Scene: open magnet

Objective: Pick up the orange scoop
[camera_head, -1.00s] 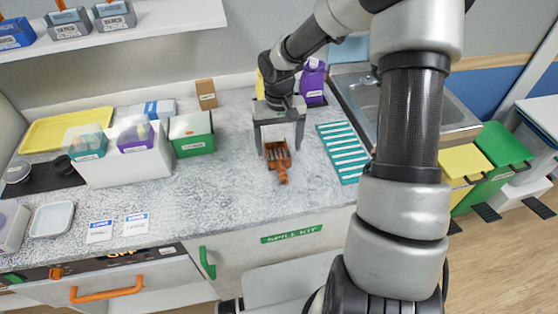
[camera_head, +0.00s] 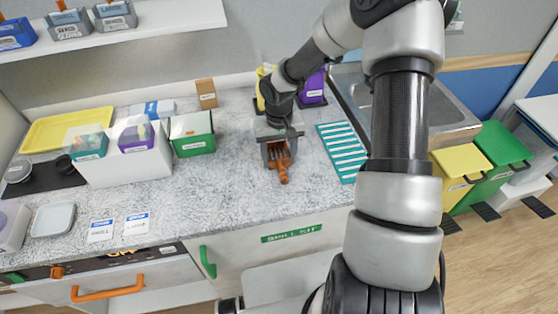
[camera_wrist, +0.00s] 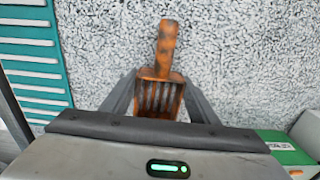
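The orange scoop (camera_head: 280,158) lies on the speckled counter near its front edge, with its handle pointing toward the front. My gripper (camera_head: 280,152) is right over it, pointing down, with one finger on each side of the scoop's slotted head. In the wrist view the scoop (camera_wrist: 160,90) sits between the fingertips (camera_wrist: 160,82), which appear to press on both sides of its head. The handle sticks out free past the fingers. The lower part of the head is hidden behind the gripper body in the wrist view.
A teal ribbed mat (camera_head: 342,150) lies just right of the scoop. A green box (camera_head: 192,138) and white bin (camera_head: 120,162) stand left. Purple (camera_head: 312,90) and yellow (camera_head: 260,88) containers stand behind the gripper. The sink (camera_head: 440,112) is at right.

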